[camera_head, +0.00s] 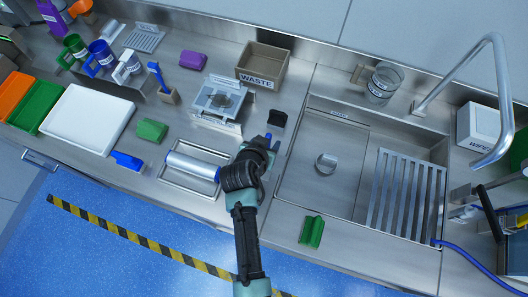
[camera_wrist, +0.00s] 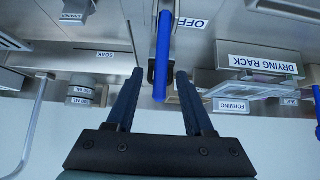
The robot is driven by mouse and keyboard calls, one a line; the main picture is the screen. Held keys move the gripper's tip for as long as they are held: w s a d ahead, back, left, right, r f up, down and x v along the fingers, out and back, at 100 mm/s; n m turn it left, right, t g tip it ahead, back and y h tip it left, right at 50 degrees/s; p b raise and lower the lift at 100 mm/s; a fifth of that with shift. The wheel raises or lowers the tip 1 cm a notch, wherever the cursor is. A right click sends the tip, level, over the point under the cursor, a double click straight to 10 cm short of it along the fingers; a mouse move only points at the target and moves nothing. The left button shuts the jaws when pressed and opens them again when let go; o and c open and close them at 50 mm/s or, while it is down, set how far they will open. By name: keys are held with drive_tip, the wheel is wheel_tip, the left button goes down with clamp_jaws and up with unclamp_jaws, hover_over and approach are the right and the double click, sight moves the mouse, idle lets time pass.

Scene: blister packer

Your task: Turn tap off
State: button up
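A long blue bar (camera_wrist: 163,50) runs down the middle of the wrist view beside an "OFF" label (camera_wrist: 193,23). It looks like a tap lever, but its base is partly hidden. My gripper (camera_wrist: 160,75) is open, its two dark fingers on either side of the bar's line; I cannot tell if they touch it. In the head view my gripper (camera_head: 269,140) is over the counter left of the sink, close to a small black piece (camera_head: 277,118), and my arm hides the spot. A tall bent metal spout (camera_head: 497,90) stands at the right.
The sink (camera_head: 290,185) with a slatted rack (camera_head: 402,195) lies to the right. The WASTE bin (camera_head: 262,65) stands behind my gripper. A metal press-like device (camera_head: 220,100) and a tray with a roller (camera_head: 192,164) are close on the left. A green piece (camera_head: 311,232) lies at the front.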

idle(0.3)
drive_tip(key=shift+p+v, duration=0.95)
drive_tip(key=shift+v, duration=0.05)
drive_tip(key=p+v, duration=0.5)
drive_tip(key=v, duration=0.2)
